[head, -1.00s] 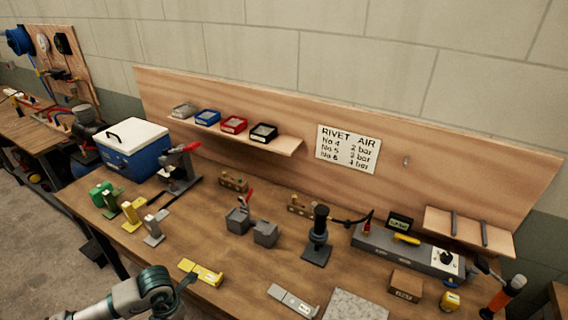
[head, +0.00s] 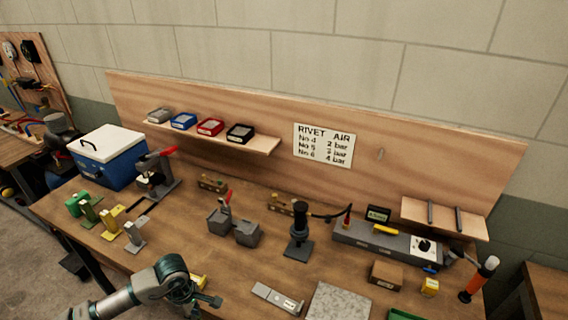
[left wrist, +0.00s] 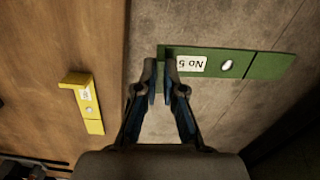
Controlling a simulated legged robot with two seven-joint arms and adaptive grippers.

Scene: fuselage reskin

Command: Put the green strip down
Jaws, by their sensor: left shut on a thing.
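The green strip (left wrist: 240,64), with a white "No 5" label and a hole, shows in the left wrist view at the fingertips. My left gripper (left wrist: 166,82) is shut on the strip's labelled end. The strip sticks out to the right, over grey floor beyond the bench edge. In the head view my left gripper (head: 208,303) is at the front of the bench, low in the picture. I cannot make out the strip there. My right gripper is not in view.
A yellow strip (left wrist: 87,102) lies on the bench (left wrist: 50,40), partly hidden in the head view (head: 199,282). A grey strip (head: 277,298) and a granite plate (head: 340,302) lie to the right. Holders stand left, near a blue cooler (head: 105,165). Bare wood lies between.

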